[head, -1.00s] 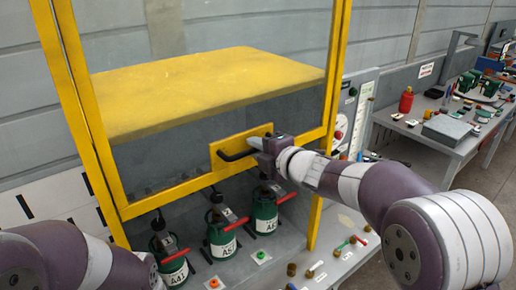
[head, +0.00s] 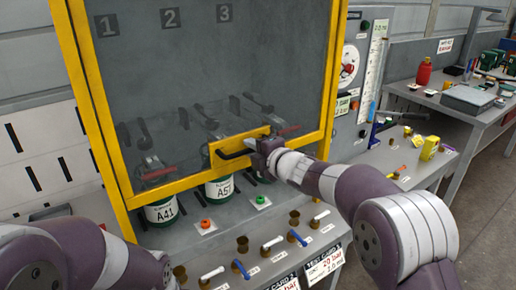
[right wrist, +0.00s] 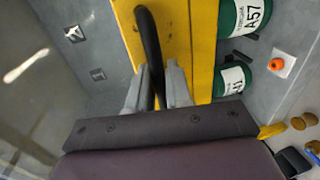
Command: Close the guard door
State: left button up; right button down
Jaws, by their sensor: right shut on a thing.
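The guard door (head: 222,60) is a clear panel in a yellow frame, seen in the head view. It stands in front of the station, and its lower bar crosses in front of the green cylinders. A black handle (head: 236,154) sits on a yellow plate (head: 218,146) at the door's lower edge. My right gripper (head: 258,145) is at the right end of this handle. In the right wrist view my right gripper (right wrist: 158,85) has its two fingers shut on the black handle (right wrist: 149,40). My left gripper is out of view; only my left arm shows at lower left.
Green cylinders A41 (head: 160,212) and A57 (head: 219,188) stand below and behind the door's lower bar, with another partly hidden. Small valves (head: 241,243) line the ledge in front. A side bench (head: 455,108) holds a red bottle (head: 424,72).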

notch_tip(320, 180, down, 25)
jog(key=b, duration=2)
jog(key=shift+f, duration=0.15)
jog(key=shift+d, duration=0.1)
jog(key=c, duration=1.2)
grip_release()
jog(key=shift+f, duration=0.1)
jog(key=shift+w+d, duration=0.1)
jog(key=shift+w, duration=0.05)
